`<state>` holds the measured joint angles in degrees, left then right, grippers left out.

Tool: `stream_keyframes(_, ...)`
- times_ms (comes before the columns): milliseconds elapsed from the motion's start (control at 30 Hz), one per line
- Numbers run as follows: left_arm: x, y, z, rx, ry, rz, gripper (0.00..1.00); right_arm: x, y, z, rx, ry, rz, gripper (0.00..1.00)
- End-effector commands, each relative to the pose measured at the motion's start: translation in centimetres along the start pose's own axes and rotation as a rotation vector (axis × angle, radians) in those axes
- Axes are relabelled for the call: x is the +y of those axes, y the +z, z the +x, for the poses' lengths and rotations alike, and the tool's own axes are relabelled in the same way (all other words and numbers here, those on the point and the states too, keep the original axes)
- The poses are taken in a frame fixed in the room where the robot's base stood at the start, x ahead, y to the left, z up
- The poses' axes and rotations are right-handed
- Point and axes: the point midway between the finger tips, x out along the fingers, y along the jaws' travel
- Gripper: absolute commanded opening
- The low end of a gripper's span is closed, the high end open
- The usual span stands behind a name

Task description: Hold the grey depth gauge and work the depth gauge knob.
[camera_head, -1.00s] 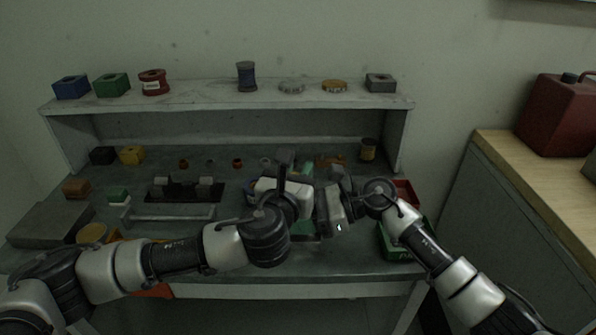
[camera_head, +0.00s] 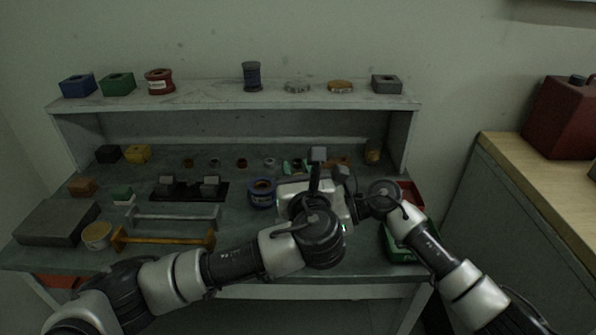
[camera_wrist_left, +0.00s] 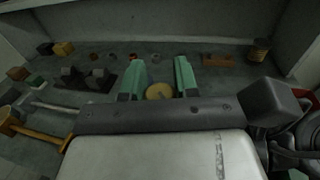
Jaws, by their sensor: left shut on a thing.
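My left gripper (camera_head: 294,168) is over the right half of the workbench, its wrist hiding much of what lies below. In the left wrist view its two green fingers (camera_wrist_left: 159,76) stand on both sides of a round yellowish thing, which looks like the depth gauge knob (camera_wrist_left: 158,91); the gripper is shut on it. My right gripper (camera_head: 350,205) is close against the left one in the head view. Its fingers are hidden. Its dark parts show at the right of the left wrist view (camera_wrist_left: 272,102). I cannot make out the grey depth gauge body behind the grippers.
A blue roll (camera_head: 262,192) stands just left of the grippers. A grey bar handle (camera_head: 172,217) and a yellow one (camera_head: 165,239) lie farther left. A green bin (camera_head: 398,250) and a red bin (camera_head: 410,192) are by the right arm. A shelf (camera_head: 220,103) runs along the back.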

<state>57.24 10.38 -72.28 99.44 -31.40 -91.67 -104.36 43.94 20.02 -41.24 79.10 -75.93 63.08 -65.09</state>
Motion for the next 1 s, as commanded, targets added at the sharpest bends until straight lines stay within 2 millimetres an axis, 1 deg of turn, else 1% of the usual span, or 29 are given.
stream_keyframes(300,0.1,-0.1,0.0,0.002,0.003,0.001,0.06,0.0,0.0,0.0,0.000,0.001,0.000,0.23)
stream_keyframes(333,0.1,-0.1,0.0,0.002,0.003,0.001,0.31,0.0,0.0,0.0,0.000,0.001,0.000,0.23)
stream_keyframes(500,0.0,-0.1,0.0,0.001,0.002,0.001,0.56,0.0,0.0,0.0,0.000,0.001,0.000,0.23)
stream_keyframes(733,0.0,0.0,0.0,0.001,0.000,0.000,0.56,0.0,0.0,0.0,0.000,0.001,0.000,0.23)
stream_keyframes(833,0.0,-0.1,-0.4,0.000,-0.001,0.000,0.56,0.0,0.0,0.0,0.001,0.001,0.000,0.23)
stream_keyframes(933,-0.1,-0.1,-1.5,0.000,-0.003,0.000,0.56,0.0,0.0,0.0,0.001,0.001,0.000,0.23)
stream_keyframes(1000,-0.1,-0.1,-2.8,0.001,-0.005,-0.001,0.56,0.0,0.0,0.0,0.001,0.000,0.000,0.23)
